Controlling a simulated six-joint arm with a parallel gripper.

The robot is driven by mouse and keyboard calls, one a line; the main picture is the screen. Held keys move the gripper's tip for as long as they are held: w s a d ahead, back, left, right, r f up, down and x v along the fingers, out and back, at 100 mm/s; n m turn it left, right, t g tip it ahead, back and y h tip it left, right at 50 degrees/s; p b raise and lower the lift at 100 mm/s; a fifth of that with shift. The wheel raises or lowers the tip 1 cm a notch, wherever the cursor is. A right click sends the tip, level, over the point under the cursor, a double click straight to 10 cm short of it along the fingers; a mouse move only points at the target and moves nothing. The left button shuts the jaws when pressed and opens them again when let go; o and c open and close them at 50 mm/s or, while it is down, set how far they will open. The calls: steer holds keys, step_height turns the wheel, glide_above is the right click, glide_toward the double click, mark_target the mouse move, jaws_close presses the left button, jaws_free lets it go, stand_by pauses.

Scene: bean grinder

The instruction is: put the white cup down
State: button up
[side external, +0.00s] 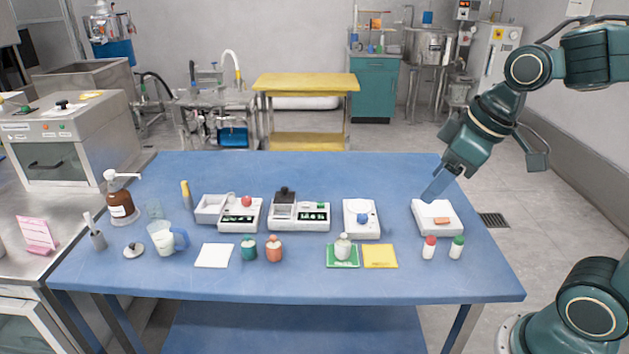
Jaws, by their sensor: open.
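A small white cup-like vessel (343,248) stands upright on a green mat (334,265) near the front middle of the blue table. It is small in this view, and I cannot make out its top clearly. My gripper (428,198) is open, pointing down and to the left. It is at the right of the table, close to a white box-shaped device (450,229) with an orange part on top. It is well to the right of and behind the white cup, apart from it. I cannot tell whether the gripper touches the device.
A yellow mat (380,257) lies beside the green one. White devices (299,212) line the table's middle. The front edge is clear.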

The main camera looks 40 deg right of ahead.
steer(key=s+r+m, duration=0.1)
steer(key=s+m, duration=0.2)
steer(key=s, duration=0.5)
steer(key=shift+t+h, duration=0.3)
steer(key=shift+t, duration=0.1)
steer(key=shift+w, duration=0.1)
